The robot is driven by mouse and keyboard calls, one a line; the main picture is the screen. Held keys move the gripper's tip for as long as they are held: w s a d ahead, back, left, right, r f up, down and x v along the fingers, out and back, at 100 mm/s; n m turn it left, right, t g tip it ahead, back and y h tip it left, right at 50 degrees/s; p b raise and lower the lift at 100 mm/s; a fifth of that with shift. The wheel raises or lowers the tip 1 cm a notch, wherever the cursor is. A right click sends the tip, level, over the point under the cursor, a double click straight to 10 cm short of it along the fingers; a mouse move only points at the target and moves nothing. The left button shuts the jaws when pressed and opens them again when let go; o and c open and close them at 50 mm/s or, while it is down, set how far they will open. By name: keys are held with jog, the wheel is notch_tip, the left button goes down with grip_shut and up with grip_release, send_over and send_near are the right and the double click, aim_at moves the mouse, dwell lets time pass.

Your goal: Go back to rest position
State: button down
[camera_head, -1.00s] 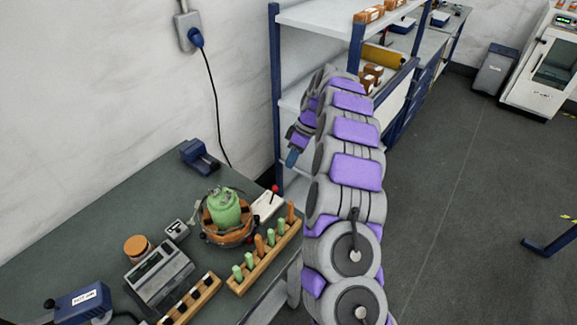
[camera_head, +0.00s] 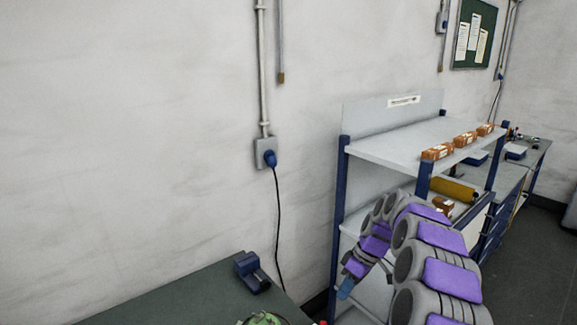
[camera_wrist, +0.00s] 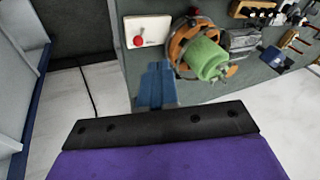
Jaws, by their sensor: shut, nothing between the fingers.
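My gripper (camera_head: 346,287) is at the end of my curled grey and purple arm, in front of the shelf rack in the head view. In the wrist view its blue fingers (camera_wrist: 156,88) are together with nothing between them. They appear over the table's edge, beside the green and orange round device (camera_wrist: 203,55). In the head view only the top of that green device (camera_head: 263,319) shows at the bottom edge.
The shelf rack (camera_head: 400,148) stands close behind my arm, with small orange boxes (camera_head: 438,152) on top. The dark green table (camera_head: 190,300) lies at lower left, with a blue tool (camera_head: 252,272) on it. A white plate with a red knob (camera_wrist: 143,33) shows in the wrist view.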

jog(key=s+a+r+m+h, duration=0.1)
jog(key=s+a+r+m, duration=0.1)
jog(key=s+a+r, duration=0.6)
jog(key=s+d+f+m+h, duration=0.1)
jog(key=s+m, duration=0.3)
jog(key=s, duration=1.3)
jog(key=s+d+f+m+h, duration=0.1)
jog(key=s+d+m+h, duration=0.1)
jog(key=s, duration=1.6)
jog(key=shift+d+m+g+h, duration=0.3)
jog(key=shift+d+m+h, duration=0.15)
jog(key=shift+m, duration=0.55)
jog(key=shift+a, duration=0.1)
